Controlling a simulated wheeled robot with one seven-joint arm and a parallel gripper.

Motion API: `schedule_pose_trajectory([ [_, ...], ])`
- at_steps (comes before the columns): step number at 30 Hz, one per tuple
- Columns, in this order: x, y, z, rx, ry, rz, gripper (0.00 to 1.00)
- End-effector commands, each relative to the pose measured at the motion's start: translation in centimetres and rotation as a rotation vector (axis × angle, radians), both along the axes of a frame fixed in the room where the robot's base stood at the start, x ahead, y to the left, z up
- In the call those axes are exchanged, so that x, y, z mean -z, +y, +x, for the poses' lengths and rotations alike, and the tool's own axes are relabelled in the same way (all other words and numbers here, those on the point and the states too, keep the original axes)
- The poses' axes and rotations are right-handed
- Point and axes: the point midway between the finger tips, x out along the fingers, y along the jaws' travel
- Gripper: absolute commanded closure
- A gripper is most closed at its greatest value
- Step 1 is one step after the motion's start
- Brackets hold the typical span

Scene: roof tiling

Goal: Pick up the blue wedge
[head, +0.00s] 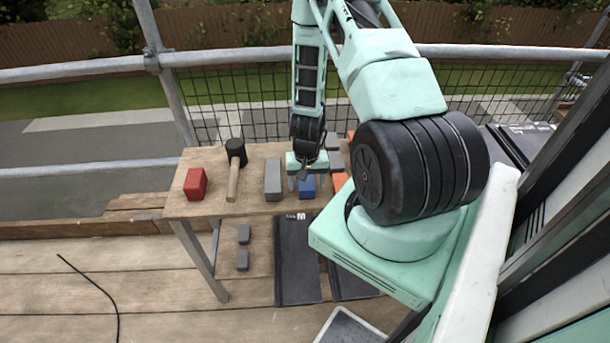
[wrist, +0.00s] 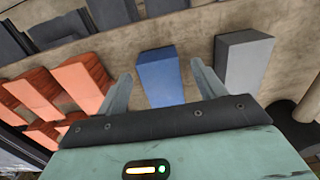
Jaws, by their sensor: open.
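The blue wedge (head: 306,188) lies on the wooden table (head: 213,209), partly hidden by my gripper in the head view. In the wrist view the blue wedge (wrist: 161,79) shows between the two fingers, slightly beyond their tips. My gripper (head: 306,185) is open above the wedge and points down at it. In the wrist view the fingers of my gripper (wrist: 159,80) stand apart on either side of the wedge, with a visible gap on each side. I cannot tell how high the fingertips are above the table.
A grey block (head: 273,180) stands close left of the blue wedge. Further left are a mallet (head: 234,172) and a red block (head: 195,184). Orange-red blocks (wrist: 58,92) lie on the wedge's other side, and several dark grey pieces (wrist: 62,28) lie nearby.

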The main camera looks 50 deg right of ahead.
Motion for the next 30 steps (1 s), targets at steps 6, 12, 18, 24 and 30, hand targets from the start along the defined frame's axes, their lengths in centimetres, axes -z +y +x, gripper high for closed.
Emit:
schedule_pose_trajectory([
  [6,2.0,0.0,0.0,0.001,0.001,0.002,0.31],
  [12,2.2,0.0,0.0,0.0,0.0,0.0,0.31],
  [18,2.2,0.0,0.0,0.0,0.0,0.0,0.64],
  [24,2.2,0.0,0.0,0.0,0.0,0.0,0.89],
  [30,2.0,0.0,0.0,0.0,-0.001,-0.001,0.89],
])
